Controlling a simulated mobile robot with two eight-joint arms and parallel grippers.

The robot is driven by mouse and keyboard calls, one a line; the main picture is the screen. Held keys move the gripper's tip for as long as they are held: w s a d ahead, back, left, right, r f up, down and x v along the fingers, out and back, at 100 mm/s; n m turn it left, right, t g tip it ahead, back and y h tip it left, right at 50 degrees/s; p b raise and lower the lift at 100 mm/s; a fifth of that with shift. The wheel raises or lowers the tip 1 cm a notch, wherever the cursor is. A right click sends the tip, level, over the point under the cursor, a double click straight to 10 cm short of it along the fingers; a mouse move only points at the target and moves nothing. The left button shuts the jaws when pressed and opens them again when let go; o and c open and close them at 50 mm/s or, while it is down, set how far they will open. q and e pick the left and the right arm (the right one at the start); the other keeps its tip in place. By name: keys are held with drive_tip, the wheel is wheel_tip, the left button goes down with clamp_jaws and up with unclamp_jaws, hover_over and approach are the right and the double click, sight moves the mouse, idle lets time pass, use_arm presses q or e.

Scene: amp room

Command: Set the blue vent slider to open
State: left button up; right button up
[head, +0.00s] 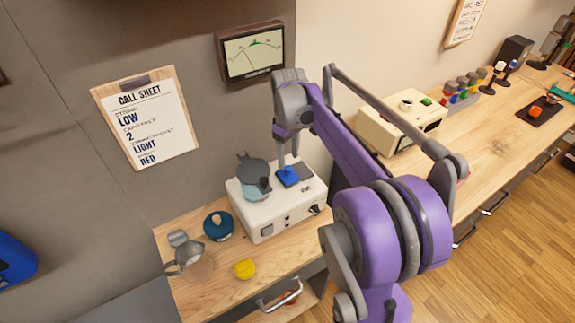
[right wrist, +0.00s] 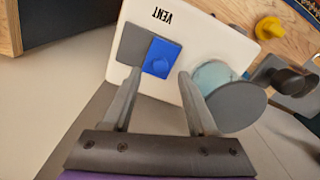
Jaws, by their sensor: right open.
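The blue vent slider (head: 287,177) sits on a dark grey plate on top of a white box (head: 265,228). In the right wrist view the blue slider (right wrist: 161,58) covers one end of the grey plate (right wrist: 132,45), beside the printed word VENT. The grey end of the plate is bare. My right gripper (right wrist: 159,75) is open, its two fingers pointing at the slider, one on either side of it in the picture. In the head view the right gripper (head: 288,160) is just above the slider. I cannot tell whether it touches. My left gripper is out of view.
A grey lid (head: 254,173) stands over a pale teal disc on the same box, close beside the slider. A grey jug (head: 183,252), a dark blue round item (head: 218,225) and a yellow piece (head: 245,268) are on the wooden bench. A cream device (head: 400,122) stands farther right.

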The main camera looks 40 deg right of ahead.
sight(288, 168)
drive_tip(key=shift+f, duration=2)
clamp_jaws()
